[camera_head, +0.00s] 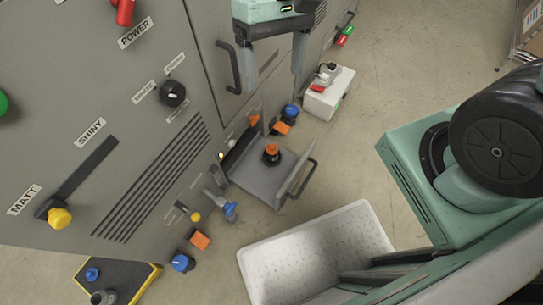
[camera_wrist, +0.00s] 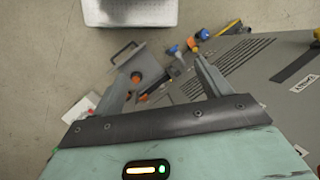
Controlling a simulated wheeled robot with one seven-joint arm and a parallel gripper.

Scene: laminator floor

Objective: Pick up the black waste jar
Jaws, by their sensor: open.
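A small black jar with an orange top (camera_head: 271,154) stands in an open grey drawer or tray (camera_head: 262,180) at the foot of the grey machine. The jar also shows in the wrist view (camera_wrist: 136,79), just right of the left finger. My gripper (camera_head: 270,82) is open and empty, its two fingers spread above and beyond the jar in the head view. In the wrist view my gripper (camera_wrist: 161,66) points down toward the drawer, apart from the jar.
The grey machine (camera_head: 150,130) fills the left side, with knobs and levers. A white bin (camera_head: 372,222) stands on the floor in front of the drawer. A white box (camera_head: 328,95) stands behind it. Blue and orange parts lie near the machine's foot. Open floor lies to the right.

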